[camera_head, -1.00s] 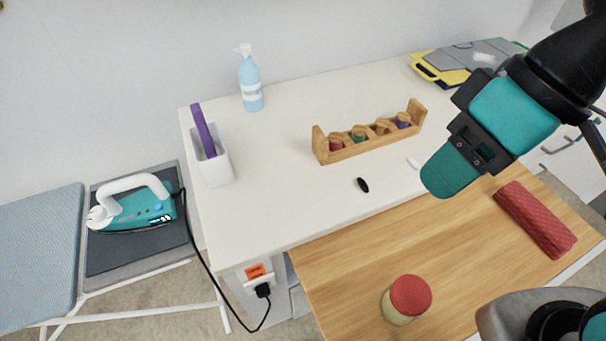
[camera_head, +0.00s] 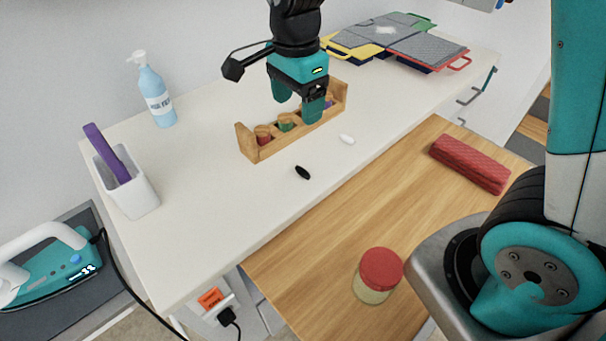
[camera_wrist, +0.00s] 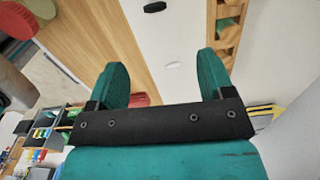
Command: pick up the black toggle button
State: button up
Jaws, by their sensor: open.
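The black toggle button (camera_head: 303,172) is a small dark oval lying flat on the white table (camera_head: 205,215), in front of the wooden rack. It also shows at the top of the wrist view (camera_wrist: 155,7). A similar white oval piece (camera_head: 347,139) lies to its right; in the wrist view (camera_wrist: 174,64) it is nearer my gripper. My gripper (camera_head: 295,108) is open and empty.
The wooden rack (camera_head: 250,143) with coloured jars stands close by the button. A red-lidded jar (camera_head: 379,272) and red case (camera_head: 470,162) sit on the wooden surface. The table left of the button is clear.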

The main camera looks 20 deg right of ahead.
jog(key=p, duration=0.1)
send_over(303, 170)
jog(key=f, duration=1)
jog(key=shift+w+a+f, duration=0.3)
jog(key=shift+f, duration=0.1)
jog(key=shift+s+d+f+p, duration=0.15)
jog(key=shift+f+p, duration=0.25)
jog(key=shift+f, duration=1)
jog(key=shift+s+d+f+p, duration=0.15)
jog(key=shift+f+p, duration=0.2)
jog(key=shift+f, duration=1)
jog(key=c, duration=1)
